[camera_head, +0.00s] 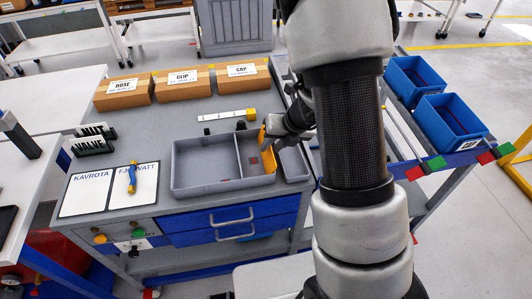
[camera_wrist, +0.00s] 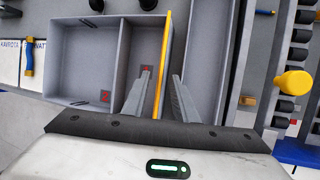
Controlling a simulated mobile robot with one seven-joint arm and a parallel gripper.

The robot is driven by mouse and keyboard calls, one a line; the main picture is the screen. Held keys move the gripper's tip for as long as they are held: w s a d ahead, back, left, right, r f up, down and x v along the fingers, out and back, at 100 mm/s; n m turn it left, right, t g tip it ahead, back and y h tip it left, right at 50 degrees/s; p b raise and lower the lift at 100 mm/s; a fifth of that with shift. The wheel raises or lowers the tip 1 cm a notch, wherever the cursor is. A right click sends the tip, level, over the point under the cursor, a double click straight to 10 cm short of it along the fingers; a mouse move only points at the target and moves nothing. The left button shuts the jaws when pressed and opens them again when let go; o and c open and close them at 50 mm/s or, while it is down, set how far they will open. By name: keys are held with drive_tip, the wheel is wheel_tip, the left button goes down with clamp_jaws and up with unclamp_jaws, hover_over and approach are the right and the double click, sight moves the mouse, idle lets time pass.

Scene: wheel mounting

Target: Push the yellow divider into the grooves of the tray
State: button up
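The grey tray (camera_head: 205,185) lies on the workbench and also shows in the wrist view (camera_wrist: 84,60). A grey wall splits off its large left compartment. The thin yellow divider (camera_wrist: 166,55) stands upright to the right of that wall; in the head view it shows at the tray's right part (camera_head: 268,159). Whether it sits in the grooves cannot be seen. My gripper (camera_wrist: 161,76) is over the tray, its two fingers on either side of the divider with gaps visible. In the head view my gripper (camera_head: 266,140) is partly hidden by my arm.
Three labelled cardboard boxes (camera_head: 183,84) stand behind the tray. A white ruler-like tool with a yellow end (camera_head: 226,115) lies between. A yellow-and-blue tool (camera_head: 132,177) lies on the white sheets at left. Blue bins (camera_head: 448,117) stand at right. A rack (camera_wrist: 290,55) is right of the tray.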

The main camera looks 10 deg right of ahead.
clamp_jaws()
wheel_tip(320, 180, up, 10)
drive_tip(key=p, duration=0.4)
idle(0.6)
